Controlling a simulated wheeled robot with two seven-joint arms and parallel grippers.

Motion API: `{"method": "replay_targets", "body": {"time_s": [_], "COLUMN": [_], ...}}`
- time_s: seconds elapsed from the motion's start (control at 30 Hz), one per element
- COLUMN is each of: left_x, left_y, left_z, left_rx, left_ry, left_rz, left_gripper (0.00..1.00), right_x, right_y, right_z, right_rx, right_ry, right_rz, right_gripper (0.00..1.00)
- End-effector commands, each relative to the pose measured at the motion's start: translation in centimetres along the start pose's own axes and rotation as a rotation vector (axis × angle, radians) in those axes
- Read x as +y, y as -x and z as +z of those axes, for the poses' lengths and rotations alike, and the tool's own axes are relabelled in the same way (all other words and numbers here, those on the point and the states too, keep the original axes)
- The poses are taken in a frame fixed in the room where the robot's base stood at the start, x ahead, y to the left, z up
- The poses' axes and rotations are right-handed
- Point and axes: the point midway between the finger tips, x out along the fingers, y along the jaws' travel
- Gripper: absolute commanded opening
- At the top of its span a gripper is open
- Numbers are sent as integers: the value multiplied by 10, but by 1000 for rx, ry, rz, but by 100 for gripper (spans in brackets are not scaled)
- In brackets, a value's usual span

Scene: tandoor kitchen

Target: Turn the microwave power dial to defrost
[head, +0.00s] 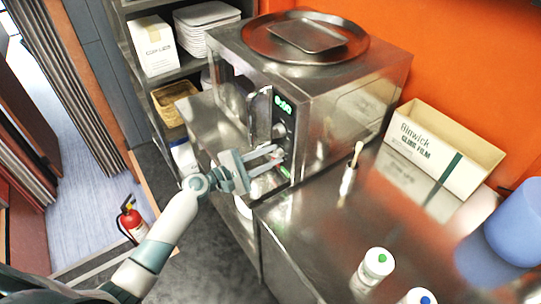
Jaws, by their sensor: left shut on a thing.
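The steel microwave (340,110) stands on the steel counter, its front facing left. Its control panel has a green lit display (284,104) and a round dial (281,129) below it. My left gripper (277,158) reaches in from the left to the lower part of the panel. Its two fingers point at the panel and are shut on a small knob there. The fingers mostly hide the knob, and its markings and pointer are too small to read. My right gripper is not in view.
A round steel tray (262,41) lies on top of the microwave. Shelves with a wicker basket (172,103) are behind. A fire extinguisher (132,221) is on the floor.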

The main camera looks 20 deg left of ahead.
Motion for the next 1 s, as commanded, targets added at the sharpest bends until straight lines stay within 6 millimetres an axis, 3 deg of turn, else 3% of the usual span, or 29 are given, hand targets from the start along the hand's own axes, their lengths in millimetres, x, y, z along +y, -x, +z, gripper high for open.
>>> {"method": "replay_targets", "body": {"time_s": [0.3,0.33,0.4,0.77,1.0], "left_x": [-1,-1,0,-1,-2], "left_y": [0,0,0,2,20], "left_z": [-1,-1,-1,-1,-2], "left_rx": [2,2,2,1,2], "left_ry": [0,0,0,-1,-2], "left_rz": [-1,-1,-1,-1,-1], "left_gripper": [2,31,43,43,43], "right_x": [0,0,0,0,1], "right_y": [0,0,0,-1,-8], "right_z": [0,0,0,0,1], "right_rx": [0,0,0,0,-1], "right_ry": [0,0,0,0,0], "right_rz": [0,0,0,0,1], "right_gripper": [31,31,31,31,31]}}
